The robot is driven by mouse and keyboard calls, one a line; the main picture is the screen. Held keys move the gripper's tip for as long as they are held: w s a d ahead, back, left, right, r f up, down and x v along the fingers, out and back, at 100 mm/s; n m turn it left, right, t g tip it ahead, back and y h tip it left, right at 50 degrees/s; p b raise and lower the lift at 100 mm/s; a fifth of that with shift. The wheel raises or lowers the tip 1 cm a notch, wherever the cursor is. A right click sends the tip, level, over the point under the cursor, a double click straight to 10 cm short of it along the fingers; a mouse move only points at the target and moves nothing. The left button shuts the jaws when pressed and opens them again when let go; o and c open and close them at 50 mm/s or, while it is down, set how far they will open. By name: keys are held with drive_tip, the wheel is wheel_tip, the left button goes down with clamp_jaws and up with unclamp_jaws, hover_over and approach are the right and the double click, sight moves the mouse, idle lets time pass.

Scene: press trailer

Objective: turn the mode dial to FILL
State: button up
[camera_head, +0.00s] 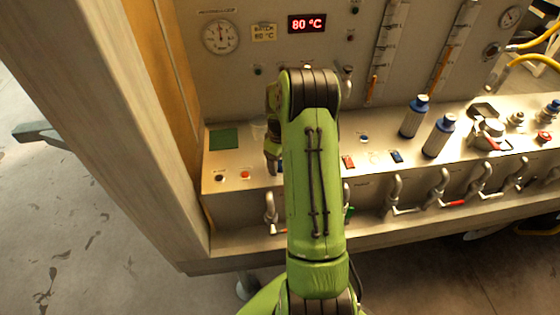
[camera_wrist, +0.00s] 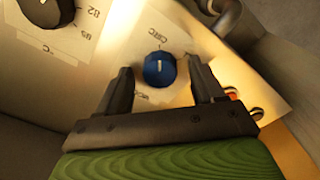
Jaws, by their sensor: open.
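The mode dial (camera_wrist: 159,70) is a round blue knob on a pale panel in the wrist view, with a pale mark on its face. A label reading CIRC is printed above it. Other labels at its lower left and right are too blurred or covered to read. My gripper (camera_wrist: 160,64) is open, with one dark finger on each side of the dial. Gaps show between the fingers and the knob, and I cannot tell how deep they reach.
A black temperature knob (camera_wrist: 47,12) with numbers is at the wrist view's upper left. In the head view, a red display (camera_head: 307,24) reads 80 °C. Blue-capped bottles (camera_head: 414,117) and several lever valves (camera_head: 395,193) stand to the right. A wooden post (camera_head: 95,115) borders the left.

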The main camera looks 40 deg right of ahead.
drive_tip(key=c, duration=1.1)
drive_tip(key=shift+o, duration=0.2)
drive_tip(key=shift+m, duration=0.3)
drive_tip(key=m+b, duration=0.1)
drive_tip(key=m, duration=0.5)
drive_tip(key=m+b, duration=0.1)
drive_tip(key=m, duration=0.2)
drive_tip(key=shift+m, duration=2.1)
drive_tip(key=o, duration=1.1)
drive_tip(key=shift+c, duration=0.2)
